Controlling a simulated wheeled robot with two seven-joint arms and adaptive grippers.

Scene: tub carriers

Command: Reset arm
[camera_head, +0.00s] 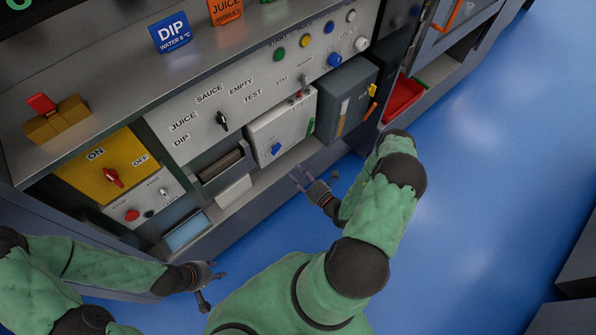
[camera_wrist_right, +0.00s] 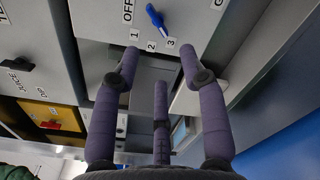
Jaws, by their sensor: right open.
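My right gripper (camera_head: 312,186) is open and empty, in front of the lower edge of the machine panel. In the right wrist view my right gripper (camera_wrist_right: 160,68) shows its purple fingers spread, with nothing between them. A white box with a blue knob (camera_head: 276,149) is just beyond it. The blue knob also shows in the right wrist view (camera_wrist_right: 155,16), above the fingertips and apart from them. My left gripper (camera_head: 207,284) is low at the left, in front of the cabinet and small in view. I see nothing held in it, but its jaw state is unclear.
The machine panel (camera_head: 205,119) has a black selector knob, coloured buttons and labels. A yellow ON/OFF box (camera_head: 97,171) is at the left. A dark grey box (camera_head: 345,98) and a red bin (camera_head: 402,100) are to the right. The blue floor (camera_head: 480,190) is open at the right.

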